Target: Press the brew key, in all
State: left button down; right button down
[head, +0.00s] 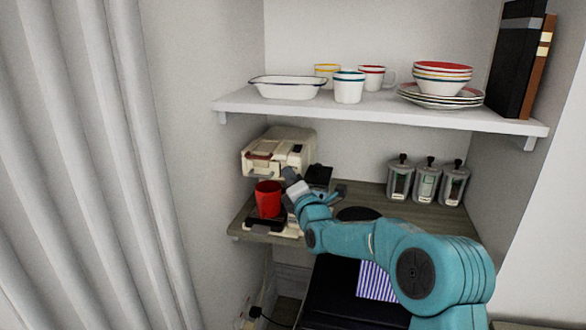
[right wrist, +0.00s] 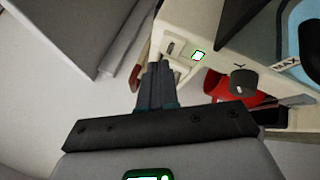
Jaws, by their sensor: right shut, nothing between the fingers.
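A cream coffee machine (head: 280,150) stands on the wooden lower shelf, with a red cup (head: 268,198) on its drip tray. Which of these is the brew key I cannot tell for sure. My right gripper (head: 291,178) is shut and empty in front of the machine, right of the cup. Its fingertips (right wrist: 157,68) appear close to the panel's edge; contact cannot be told.
The red cup also shows below the panel in the right wrist view (right wrist: 222,88). Several lidded jars (head: 426,182) stand right on the lower shelf (head: 375,190). The white upper shelf (head: 390,112) above holds a dish, cups, bowls and plates. A curtain (head: 90,150) hangs left.

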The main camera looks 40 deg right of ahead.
jog(key=shift+w+d+b, duration=0.25)
jog(key=shift+d+b, duration=0.05)
jog(key=shift+w+d, duration=0.25)
jog(key=shift+d, duration=0.1)
dwell(0.8)
jog(key=shift+s+a+f+b, duration=0.1)
jog(key=shift+s+a+b, duration=0.15)
jog(key=shift+b, duration=0.4)
jog(key=shift+s+a+b, duration=0.3)
jog(key=shift+a+b, duration=0.1)
jog(key=shift+b, duration=0.05)
